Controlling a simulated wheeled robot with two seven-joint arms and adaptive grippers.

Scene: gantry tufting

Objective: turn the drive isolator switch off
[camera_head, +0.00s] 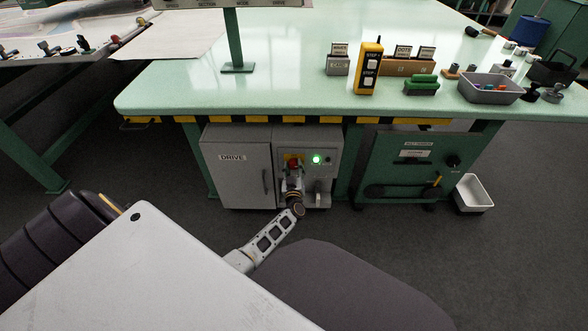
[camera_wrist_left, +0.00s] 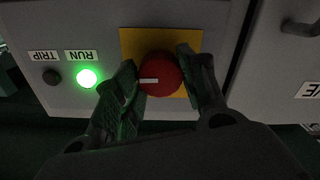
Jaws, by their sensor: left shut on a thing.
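The drive isolator switch is a red round knob (camera_wrist_left: 165,84) on a yellow plate (camera_wrist_left: 133,42), on the front of the grey drive cabinet (camera_head: 229,180). In the left wrist view, which shows the labels upside down, the knob's white mark lies level, on its left part. My left gripper (camera_wrist_left: 155,68) is shut on the knob, one finger on each side. In the head view my left gripper (camera_head: 293,172) reaches the cabinet front and covers most of the switch. The green RUN lamp (camera_wrist_left: 87,78) is lit. The TRIP lamp (camera_wrist_left: 51,77) is dark. My right gripper is out of view.
The pale green table (camera_head: 290,70) overhangs the cabinet, with a yellow-black striped edge. A green cabinet (camera_head: 385,150) stands to the right, with a white bin (camera_head: 472,193) on the floor. A yellow pendant (camera_head: 369,68) and a grey tray (camera_head: 490,97) are on the table.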

